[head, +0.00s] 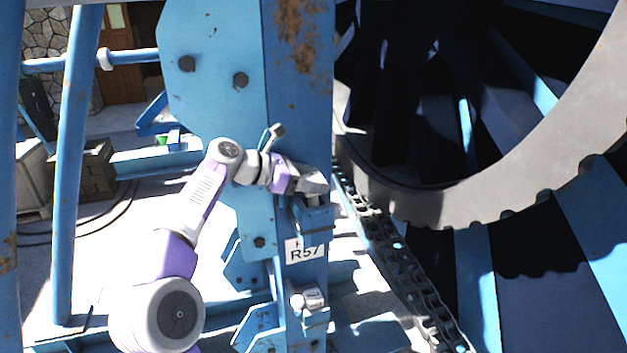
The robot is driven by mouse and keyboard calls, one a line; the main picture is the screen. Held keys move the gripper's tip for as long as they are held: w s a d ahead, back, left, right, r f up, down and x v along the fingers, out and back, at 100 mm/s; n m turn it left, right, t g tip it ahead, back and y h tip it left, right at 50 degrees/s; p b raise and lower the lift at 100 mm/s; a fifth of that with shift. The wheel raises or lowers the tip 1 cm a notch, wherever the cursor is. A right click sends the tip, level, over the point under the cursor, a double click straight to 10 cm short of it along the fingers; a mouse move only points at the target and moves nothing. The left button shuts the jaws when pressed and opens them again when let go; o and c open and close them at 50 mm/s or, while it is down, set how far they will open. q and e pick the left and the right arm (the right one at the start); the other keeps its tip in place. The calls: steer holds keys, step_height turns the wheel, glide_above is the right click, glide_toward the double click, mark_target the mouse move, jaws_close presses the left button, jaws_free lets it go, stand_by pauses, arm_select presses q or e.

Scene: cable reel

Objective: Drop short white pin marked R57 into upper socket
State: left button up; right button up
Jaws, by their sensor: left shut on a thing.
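My left gripper (318,188) is shut at the blue post, just above a small blue bracket, the upper socket (316,218). It holds the short white pin, which is mostly hidden by the fingers; whether the pin's end is inside the socket cannot be told. A white plate reading R57 (304,251) is below the bracket, its top line partly covered. Lower down, a whitish pin-like piece (309,298) sits at a second blue bracket, the lower socket (316,319). My right gripper is not in view.
The wide blue post (215,100) with bolts and rust stands behind my left arm. A dark chain (395,255) and the large toothed reel rim (480,190) are close on the right. Blue pipes (75,170) stand at left, with wooden crates (92,175) behind.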

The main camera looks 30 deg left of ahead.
mark_target(310, 195)
arm_select(q)
steer(key=shift+s+f+g, duration=0.2)
steer(key=shift+f+g, duration=0.1)
steer(key=shift+f, duration=0.7)
steer(key=shift+s+f+g, duration=0.15)
steer(key=shift+f+g, duration=0.15)
steer(key=shift+f, duration=0.65)
steer(key=o, duration=1.4)
steer(key=shift+s+a+r, duration=0.15)
steer(key=shift+s, duration=0.05)
steer(key=shift+o, duration=0.6)
steer(key=shift+r, duration=0.35)
steer(key=shift+r+t, duration=0.15)
steer(key=shift+t, duration=0.15)
